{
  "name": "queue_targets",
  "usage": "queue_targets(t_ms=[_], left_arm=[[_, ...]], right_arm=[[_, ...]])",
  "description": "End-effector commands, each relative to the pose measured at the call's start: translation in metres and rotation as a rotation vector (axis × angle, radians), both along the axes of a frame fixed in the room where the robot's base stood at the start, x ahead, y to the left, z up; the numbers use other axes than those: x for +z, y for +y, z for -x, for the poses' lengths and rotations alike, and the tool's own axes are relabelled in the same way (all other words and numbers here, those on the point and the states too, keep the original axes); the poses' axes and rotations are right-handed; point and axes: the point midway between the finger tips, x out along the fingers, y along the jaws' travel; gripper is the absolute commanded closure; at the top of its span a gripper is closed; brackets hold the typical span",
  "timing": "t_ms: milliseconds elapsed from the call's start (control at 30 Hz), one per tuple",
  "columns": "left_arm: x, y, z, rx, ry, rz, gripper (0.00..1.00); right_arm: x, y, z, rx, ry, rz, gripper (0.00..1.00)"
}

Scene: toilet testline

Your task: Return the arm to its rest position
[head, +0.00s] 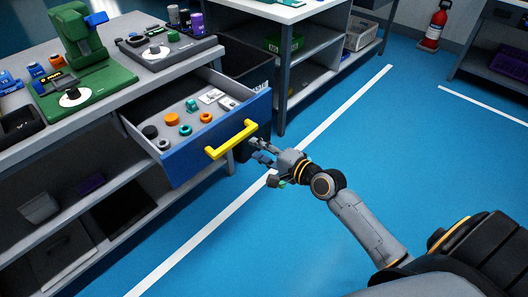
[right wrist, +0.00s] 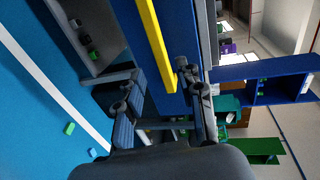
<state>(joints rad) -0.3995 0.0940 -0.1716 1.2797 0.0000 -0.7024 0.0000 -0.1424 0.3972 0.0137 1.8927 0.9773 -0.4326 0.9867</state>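My right gripper (head: 263,159) is in front of the open blue drawer (head: 205,148), just right of its yellow handle (head: 232,140). In the right wrist view, the two fingers of the right gripper (right wrist: 160,80) are spread apart, with the yellow handle (right wrist: 157,50) showing between and beyond them. I see nothing held in the fingers. A gap seems to lie between fingers and handle, but contact is hard to rule out. My right arm reaches out from the lower right of the head view. My left gripper is in neither view.
The drawer stands out from the grey workbench (head: 60,138) and holds several small round parts. A green machine (head: 88,75) stands on the bench. A second table (head: 300,12) is behind. Small green (right wrist: 69,128) and blue (right wrist: 92,153) pieces lie low. Blue floor is clear at right.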

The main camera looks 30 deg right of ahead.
Motion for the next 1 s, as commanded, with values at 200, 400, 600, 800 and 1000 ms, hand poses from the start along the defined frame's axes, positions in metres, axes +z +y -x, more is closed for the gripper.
queue_targets(t_ms=[200, 400, 600, 800, 1000], left_arm=[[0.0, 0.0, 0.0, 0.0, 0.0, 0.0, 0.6], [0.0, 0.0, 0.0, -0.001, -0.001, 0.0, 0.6], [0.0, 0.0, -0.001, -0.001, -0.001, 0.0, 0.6], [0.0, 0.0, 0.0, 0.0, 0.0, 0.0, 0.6], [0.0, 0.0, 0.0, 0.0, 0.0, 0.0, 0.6]], right_arm=[[0.004, -0.006, 0.016, 0.001, 0.0, 0.0, 0.63], [0.004, -0.006, 0.017, 0.0, -0.001, 0.0, 0.63], [0.004, -0.006, 0.017, 0.0, -0.001, 0.0, 0.63], [-0.009, -0.006, 0.019, 0.001, 0.017, 0.03, 0.63], [-0.111, -0.004, 0.045, 0.051, 0.156, 0.31, 0.63]])
